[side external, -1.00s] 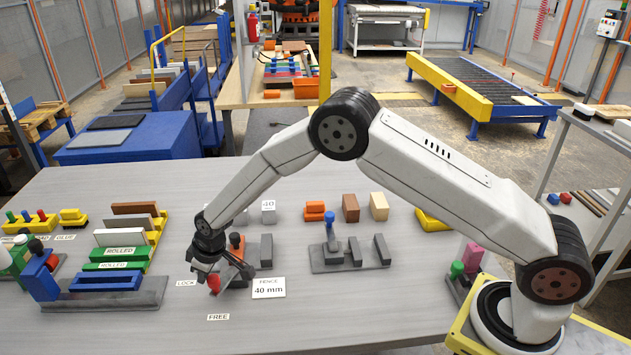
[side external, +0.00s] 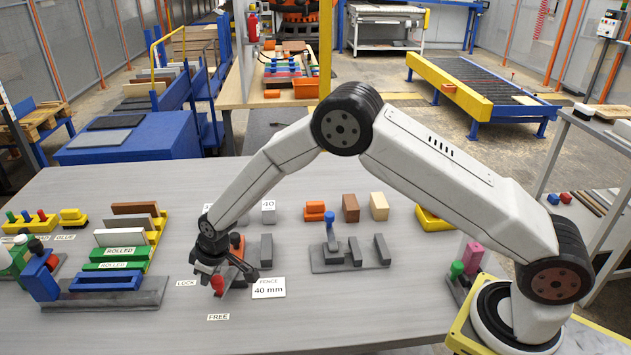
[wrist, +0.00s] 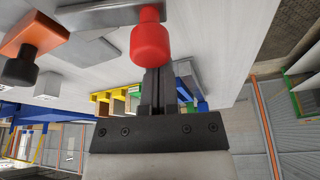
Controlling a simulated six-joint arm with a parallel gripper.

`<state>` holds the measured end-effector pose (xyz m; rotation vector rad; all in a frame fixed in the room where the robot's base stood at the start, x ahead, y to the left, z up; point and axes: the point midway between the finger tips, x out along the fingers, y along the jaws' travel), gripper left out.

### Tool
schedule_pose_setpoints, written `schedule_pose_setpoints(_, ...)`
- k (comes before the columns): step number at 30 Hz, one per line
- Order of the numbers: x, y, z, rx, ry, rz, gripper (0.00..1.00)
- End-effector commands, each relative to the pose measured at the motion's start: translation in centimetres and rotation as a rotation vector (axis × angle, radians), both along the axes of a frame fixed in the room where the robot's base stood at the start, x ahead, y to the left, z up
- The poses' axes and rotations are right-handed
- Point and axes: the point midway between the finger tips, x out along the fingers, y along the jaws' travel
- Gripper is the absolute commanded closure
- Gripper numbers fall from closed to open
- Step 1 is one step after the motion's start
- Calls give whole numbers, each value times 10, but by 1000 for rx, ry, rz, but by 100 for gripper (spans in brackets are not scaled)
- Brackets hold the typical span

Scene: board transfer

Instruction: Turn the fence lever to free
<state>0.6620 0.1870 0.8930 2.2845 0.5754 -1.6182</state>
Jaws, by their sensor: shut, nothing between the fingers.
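The fence lever ends in a red knob (side external: 217,284), low at the front of the fence fixture (side external: 266,251). It also shows large in the wrist view (wrist: 150,43). The LOCK label (side external: 187,283) lies left of the knob and the FREE label (side external: 218,317) lies in front of it. The knob is nearer LOCK's row than FREE. My gripper (side external: 205,278) is shut and empty, pointing down just left of the knob. In the wrist view the closed fingers (wrist: 158,90) reach right up to the knob; I cannot tell whether they touch it.
A "FENCE 40 mm" sign (side external: 268,288) stands right of the knob. An orange block with a dark knob (side external: 237,245) is close behind my gripper. A grey fixture with a blue lever (side external: 330,222) is further right.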

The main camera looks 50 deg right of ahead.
Motion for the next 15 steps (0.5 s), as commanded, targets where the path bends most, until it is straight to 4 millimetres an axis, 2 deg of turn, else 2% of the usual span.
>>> schedule_pose_setpoints(5,3,3,-2,-3,5,2,100)
schedule_pose_setpoints(15,20,18,-1,0,0,1,100)
